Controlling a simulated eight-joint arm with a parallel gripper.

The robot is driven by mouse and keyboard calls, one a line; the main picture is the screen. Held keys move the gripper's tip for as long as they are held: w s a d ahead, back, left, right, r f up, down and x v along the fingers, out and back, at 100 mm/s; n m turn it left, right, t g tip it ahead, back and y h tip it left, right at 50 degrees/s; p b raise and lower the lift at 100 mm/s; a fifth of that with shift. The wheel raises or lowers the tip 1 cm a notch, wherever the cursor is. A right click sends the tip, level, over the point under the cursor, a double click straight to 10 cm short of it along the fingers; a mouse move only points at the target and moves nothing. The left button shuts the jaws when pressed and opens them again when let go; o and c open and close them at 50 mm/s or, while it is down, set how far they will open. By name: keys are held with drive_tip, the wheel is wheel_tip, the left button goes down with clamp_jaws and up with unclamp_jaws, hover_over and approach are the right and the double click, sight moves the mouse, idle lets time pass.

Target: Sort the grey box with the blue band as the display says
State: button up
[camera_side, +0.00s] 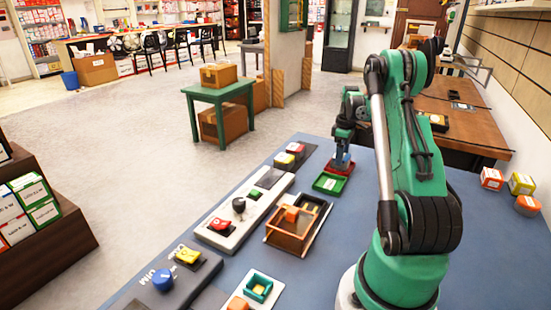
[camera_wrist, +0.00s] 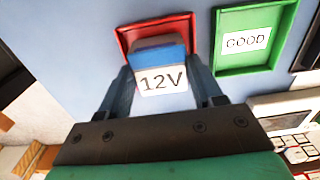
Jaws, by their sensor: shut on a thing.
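The grey box with the blue band (camera_wrist: 158,54) is between the fingers of my gripper (camera_wrist: 161,72) in the wrist view, and its white label reads 12V. The red tray (camera_wrist: 127,38) lies directly behind the box in that view. I cannot tell whether the box touches its floor. The green tray (camera_wrist: 250,62), labelled GOOD, is to the right and empty. In the side view my gripper (camera_side: 341,153) is low over the red tray (camera_side: 346,168), with the green tray (camera_side: 329,184) just in front. I cannot make out the display's reading.
A brown wooden box (camera_side: 290,238) with an orange block stands nearer on the blue table (camera_side: 480,255). A grey control panel (camera_side: 226,236) with knobs runs along the left edge. Several small boxes (camera_side: 522,183) sit at the right.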

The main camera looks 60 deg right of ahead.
drive_tip(key=o, duration=1.4)
drive_tip(key=shift+c, duration=0.2)
drive_tip(key=shift+o, duration=0.3)
drive_tip(key=shift+r, duration=3.75)
